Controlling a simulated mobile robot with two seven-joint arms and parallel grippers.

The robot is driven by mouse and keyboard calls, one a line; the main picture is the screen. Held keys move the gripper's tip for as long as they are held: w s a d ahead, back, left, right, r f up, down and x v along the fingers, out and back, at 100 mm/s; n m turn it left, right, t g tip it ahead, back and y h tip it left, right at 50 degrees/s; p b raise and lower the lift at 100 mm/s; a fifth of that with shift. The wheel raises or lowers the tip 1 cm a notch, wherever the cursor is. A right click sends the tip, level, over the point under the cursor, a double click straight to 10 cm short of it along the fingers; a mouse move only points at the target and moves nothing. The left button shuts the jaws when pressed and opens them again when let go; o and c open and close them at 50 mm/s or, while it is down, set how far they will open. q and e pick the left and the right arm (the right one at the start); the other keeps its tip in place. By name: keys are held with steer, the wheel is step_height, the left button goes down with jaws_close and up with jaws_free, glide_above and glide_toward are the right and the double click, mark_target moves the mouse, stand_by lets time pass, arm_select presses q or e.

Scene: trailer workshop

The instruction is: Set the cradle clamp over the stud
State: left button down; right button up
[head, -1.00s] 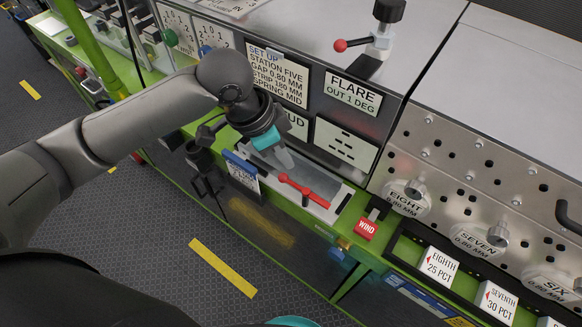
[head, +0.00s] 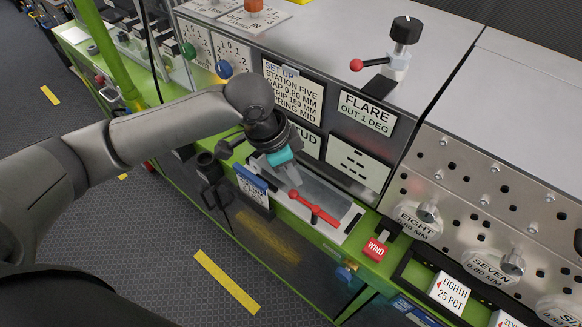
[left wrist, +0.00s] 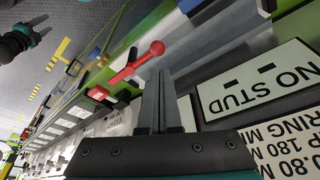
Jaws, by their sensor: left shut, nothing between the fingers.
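A red lever with a ball end (head: 314,207), which looks like the clamp's handle, lies across the pale tray-like cradle (head: 343,233) on the green bench. The lever also shows in the left wrist view (left wrist: 138,63). My left gripper (head: 294,183) is shut and empty, pointing down at the cradle beside the lever's upper left end. Its closed fingers show in the left wrist view (left wrist: 161,100), with the lever just left of them; I cannot tell whether they touch. I cannot make out the stud. My right gripper (left wrist: 32,30) is far off, apparently open.
A "NO STUD" plate (left wrist: 265,80) stands close behind the fingers. The machine front carries a "FLARE" label (head: 367,112) and a slotted plate (head: 358,161). A red "WIND" tag (head: 375,249) is right of the cradle. A black holder (head: 211,180) stands left of it.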

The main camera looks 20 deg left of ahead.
mark_target(306, 195)
arm_select(q)
steer(key=x, duration=0.5)
steer(key=shift+f, duration=0.35)
steer(key=shift+d, duration=0.1)
